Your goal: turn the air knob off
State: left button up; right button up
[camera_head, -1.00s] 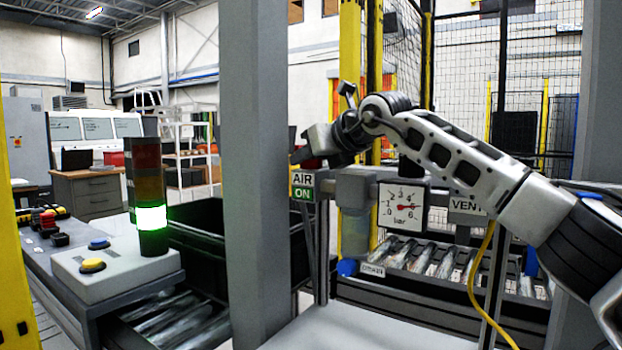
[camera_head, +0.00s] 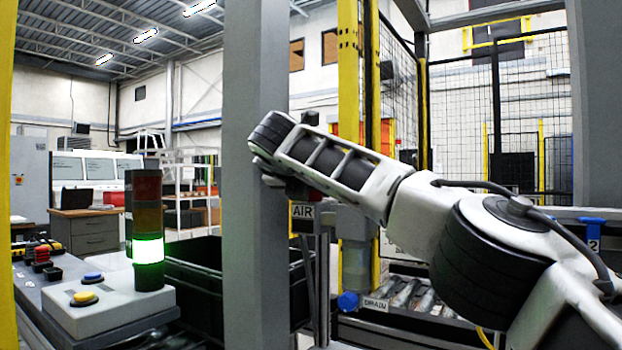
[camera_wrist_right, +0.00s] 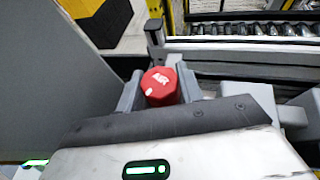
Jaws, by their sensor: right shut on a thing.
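The red air knob (camera_wrist_right: 160,85) shows in the right wrist view, with the word AIR and a white mark at its lower left edge. The grey fingers of my right gripper (camera_wrist_right: 161,92) are closed on it from both sides. The gauge is hidden behind my arm. My left gripper is not in view.
A thick grey post (camera_head: 252,250) stands close to my right wrist. A signal tower (camera_head: 147,215) with its green light lit stands on a box with yellow and blue buttons. A black bin (camera_head: 195,275) is behind it. A roller conveyor (camera_head: 412,292) runs below the air unit.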

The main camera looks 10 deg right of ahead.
jog(key=shift+r+m+g+h+p, duration=0.2)
jog(key=shift+m+g+h+p, duration=0.4)
jog(key=shift+m+h+p, duration=0.55)
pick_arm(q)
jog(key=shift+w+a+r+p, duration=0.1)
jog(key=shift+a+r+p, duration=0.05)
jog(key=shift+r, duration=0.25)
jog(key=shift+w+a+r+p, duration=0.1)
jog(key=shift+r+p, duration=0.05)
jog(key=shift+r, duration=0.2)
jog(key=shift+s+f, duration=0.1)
pick_arm(e)
jog(key=shift+f, duration=0.1)
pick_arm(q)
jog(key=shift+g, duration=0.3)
pick_arm(e)
jog(key=o, duration=1)
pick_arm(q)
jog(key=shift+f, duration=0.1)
pick_arm(e)
jog(key=shift+f, duration=0.1)
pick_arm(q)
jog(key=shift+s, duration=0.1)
